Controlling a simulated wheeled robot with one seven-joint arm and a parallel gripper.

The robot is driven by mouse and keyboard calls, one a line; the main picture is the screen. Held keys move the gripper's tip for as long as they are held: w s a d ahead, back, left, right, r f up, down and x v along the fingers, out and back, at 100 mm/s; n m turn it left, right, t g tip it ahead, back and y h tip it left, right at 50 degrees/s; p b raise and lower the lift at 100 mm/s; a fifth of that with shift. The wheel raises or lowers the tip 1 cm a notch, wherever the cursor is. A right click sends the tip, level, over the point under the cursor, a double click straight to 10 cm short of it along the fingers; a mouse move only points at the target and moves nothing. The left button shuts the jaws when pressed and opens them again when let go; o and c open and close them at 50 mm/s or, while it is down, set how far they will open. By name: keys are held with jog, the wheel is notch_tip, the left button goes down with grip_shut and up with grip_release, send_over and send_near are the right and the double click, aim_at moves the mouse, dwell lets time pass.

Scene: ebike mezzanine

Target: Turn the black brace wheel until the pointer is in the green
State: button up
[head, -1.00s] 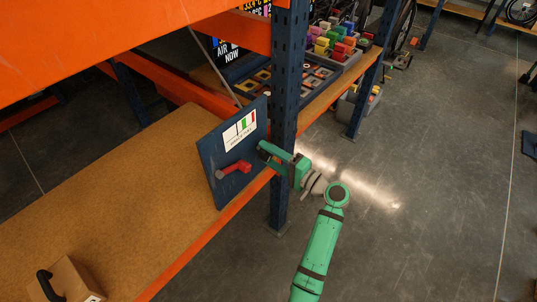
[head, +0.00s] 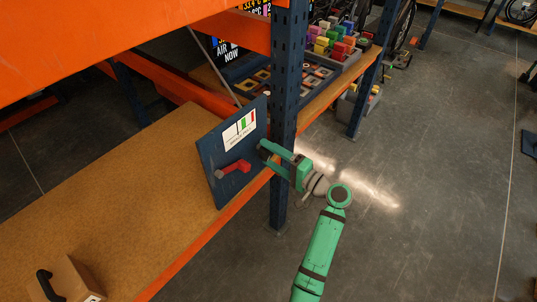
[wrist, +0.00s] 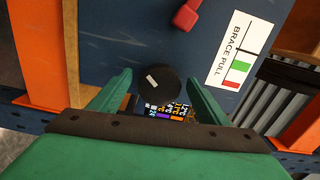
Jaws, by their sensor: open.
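The black brace wheel (wrist: 158,82), a round knob with a white mark, sits on the blue panel (wrist: 110,35). In the wrist view it lies between my gripper's open fingers (wrist: 160,88), with a gap on both sides. In the head view my gripper (head: 263,154) is at the panel's right edge, and I cannot make out the wheel there. The white BRACE PULL gauge (wrist: 237,47) has a green band and a red band. A thin dark line crosses its white part beside the green; it looks like the pointer, outside the green. It also shows in the head view (head: 240,131).
A red lever (head: 233,168) juts from the panel near the gauge. A blue rack post (head: 285,100) stands close behind my gripper. The wooden shelf (head: 120,180) is mostly bare, with a black-handled box (head: 75,280) at its near end.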

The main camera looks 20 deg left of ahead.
jog(key=v, duration=1)
jog(key=shift+d, duration=0.1)
jog(key=s+f+m+t+h, duration=0.2)
jog(key=s+f+h, duration=0.1)
jog(key=f, duration=0.6)
jog(key=s+f+m+t+h, duration=0.2)
jog(key=s+f+h, duration=0.2)
jog(key=f, duration=0.5)
jog(key=s+d+f+t+h, duration=0.1)
jog(key=s+d+f+h, duration=0.2)
jog(key=s, duration=0.3)
jog(key=s+d+f+h, duration=0.3)
jog(key=s+f, duration=0.1)
jog(key=s, duration=0.2)
jog(key=s+d+r+n+t+h, duration=0.1)
jog(key=s+d+r+h, duration=0.1)
jog(key=s, duration=0.4)
jog(key=s+d+r+n+t+h, duration=0.1)
jog(key=s+d+r+h, duration=0.1)
jog(key=s, duration=0.4)
jog(key=s+r+n+t, duration=0.2)
jog(key=s+r+n, duration=0.3)
jog(key=s+r, duration=0.5)
notch_tip(320, 180, up, 3)
jog(key=shift+a+r, duration=0.1)
jog(key=shift+a, duration=0.3)
